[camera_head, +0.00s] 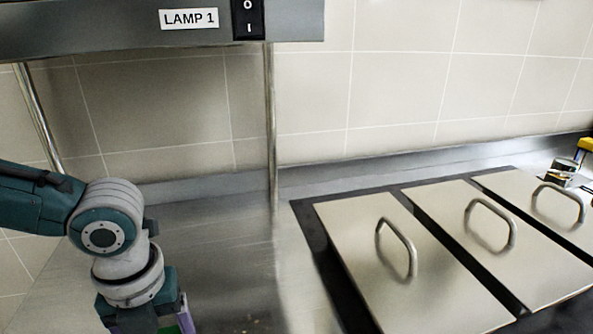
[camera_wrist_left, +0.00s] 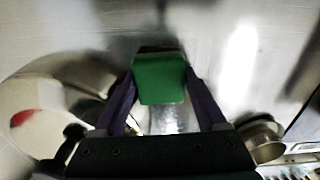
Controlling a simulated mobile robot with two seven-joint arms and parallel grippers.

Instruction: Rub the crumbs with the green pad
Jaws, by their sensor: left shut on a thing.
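The green pad (camera_wrist_left: 159,80) is held between the two fingers of my left gripper (camera_wrist_left: 160,95) in the left wrist view. In the head view my left gripper (camera_head: 160,322) is at the bottom edge, low over the steel counter, and only a green sliver of the pad (camera_head: 187,321) shows. Whether the pad touches the counter I cannot tell. A few faint specks, perhaps crumbs (camera_head: 250,319), lie on the counter to the right of the gripper. My right gripper is not in view.
Steel lids (camera_head: 375,265) with bar handles cover wells on the right. A lamp hood (camera_head: 120,30) on posts hangs above the counter. In the wrist view, a pale rounded thing with a red spot (camera_wrist_left: 25,117) is left and a metal pot (camera_wrist_left: 262,138) right.

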